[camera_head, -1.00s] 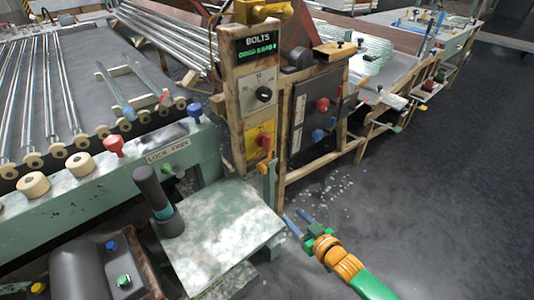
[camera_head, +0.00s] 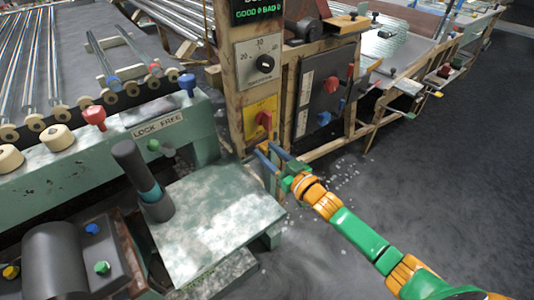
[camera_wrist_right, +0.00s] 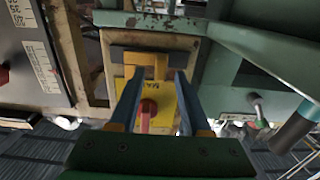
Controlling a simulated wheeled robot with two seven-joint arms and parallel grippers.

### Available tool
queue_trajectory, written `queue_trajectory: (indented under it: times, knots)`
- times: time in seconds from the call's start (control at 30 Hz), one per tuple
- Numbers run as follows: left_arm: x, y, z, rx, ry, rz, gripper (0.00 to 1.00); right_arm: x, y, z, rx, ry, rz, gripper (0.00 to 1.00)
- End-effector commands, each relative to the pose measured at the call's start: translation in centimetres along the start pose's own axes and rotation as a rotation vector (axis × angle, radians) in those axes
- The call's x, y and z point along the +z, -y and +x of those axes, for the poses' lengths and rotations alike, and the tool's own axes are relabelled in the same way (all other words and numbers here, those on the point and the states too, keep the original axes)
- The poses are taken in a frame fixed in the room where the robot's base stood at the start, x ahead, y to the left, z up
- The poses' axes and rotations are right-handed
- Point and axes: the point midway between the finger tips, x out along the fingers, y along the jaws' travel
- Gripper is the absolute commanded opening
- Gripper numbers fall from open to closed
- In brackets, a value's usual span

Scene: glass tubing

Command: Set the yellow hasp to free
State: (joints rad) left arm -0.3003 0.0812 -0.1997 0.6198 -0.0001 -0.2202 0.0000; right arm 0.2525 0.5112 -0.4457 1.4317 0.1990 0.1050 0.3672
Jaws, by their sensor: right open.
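In the wrist view, the open gripper (camera_wrist_right: 157,78) frames a yellow plate (camera_wrist_right: 164,104) with a red switch handle (camera_wrist_right: 147,110). No contact is clear. My left gripper is not in view.
A green bench with a LOCK FREE label (camera_head: 157,125) and green-knobbed lever (camera_head: 154,145) stands left. A dark post with a teal band (camera_head: 143,181) rises beside the pale plate (camera_head: 215,215). A dark panel (camera_head: 325,90) stands right of the control post. Floor at right is clear.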

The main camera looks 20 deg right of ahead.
Motion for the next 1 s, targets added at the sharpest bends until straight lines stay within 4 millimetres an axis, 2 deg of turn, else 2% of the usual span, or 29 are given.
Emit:
queue_trajectory:
  times: [0.1,0.33,0.37,0.53,1.0]
  knots:
    - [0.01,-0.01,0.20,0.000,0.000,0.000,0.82,0.01,0.01,0.71,0.000,0.000,-0.001,0.47]
    - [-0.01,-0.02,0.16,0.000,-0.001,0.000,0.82,0.00,0.00,0.81,0.000,0.002,0.000,0.47]
    - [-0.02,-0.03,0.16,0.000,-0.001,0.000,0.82,0.00,0.00,0.81,0.000,0.002,-0.001,0.45]
    - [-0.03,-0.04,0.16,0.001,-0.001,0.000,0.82,0.01,0.00,0.80,0.000,0.002,0.000,0.00]
    - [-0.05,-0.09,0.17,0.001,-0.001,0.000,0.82,0.03,-0.01,0.78,0.000,0.002,0.000,0.00]
